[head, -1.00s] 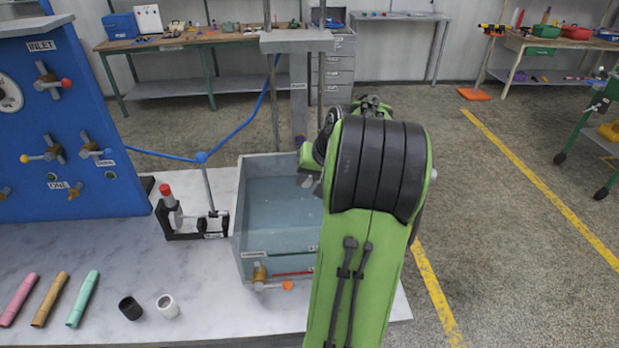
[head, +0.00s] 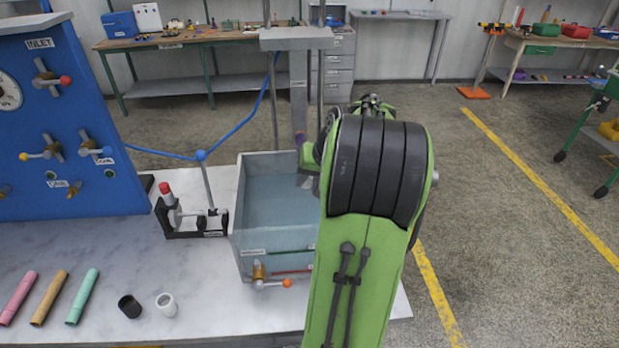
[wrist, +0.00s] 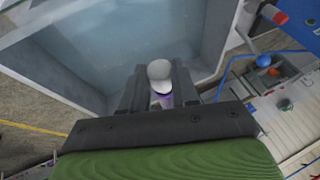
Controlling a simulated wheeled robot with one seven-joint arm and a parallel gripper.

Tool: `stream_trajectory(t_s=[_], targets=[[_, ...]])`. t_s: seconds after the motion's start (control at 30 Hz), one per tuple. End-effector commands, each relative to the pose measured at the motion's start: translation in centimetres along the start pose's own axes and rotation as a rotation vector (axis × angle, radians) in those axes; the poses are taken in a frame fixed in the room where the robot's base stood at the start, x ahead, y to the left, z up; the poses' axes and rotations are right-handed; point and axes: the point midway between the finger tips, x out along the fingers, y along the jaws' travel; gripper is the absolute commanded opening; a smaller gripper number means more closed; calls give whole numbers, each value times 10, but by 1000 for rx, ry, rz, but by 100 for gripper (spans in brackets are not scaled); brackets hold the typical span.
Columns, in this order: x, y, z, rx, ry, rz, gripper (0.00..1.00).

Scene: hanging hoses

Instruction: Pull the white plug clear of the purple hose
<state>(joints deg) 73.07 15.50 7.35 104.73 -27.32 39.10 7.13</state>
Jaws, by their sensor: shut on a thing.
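The white plug (wrist: 159,72) sits between the two dark fingertips of my gripper (wrist: 160,82) in the wrist view, and the fingers are shut on it. A short stretch of the purple hose (wrist: 166,101) shows right beside the plug, and I cannot see a gap between them. My arm hides the plug and most of my gripper there.
A water tank (head: 243,240) stands below on the marble bench. A clamp stand (head: 190,222), a blue valve panel (head: 70,130) and a blue hose (head: 240,126) are to the left. Several loose tubes and two rings lie at the bench's front left.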

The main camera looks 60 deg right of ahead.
Motion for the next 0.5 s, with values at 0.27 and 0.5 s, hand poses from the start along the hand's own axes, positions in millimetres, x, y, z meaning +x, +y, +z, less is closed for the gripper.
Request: stream_trajectory(t_s=[0.27,0.5], targets=[[-2,0,6,0,0,1,0],[-6,0,17,0,0,0,0]])
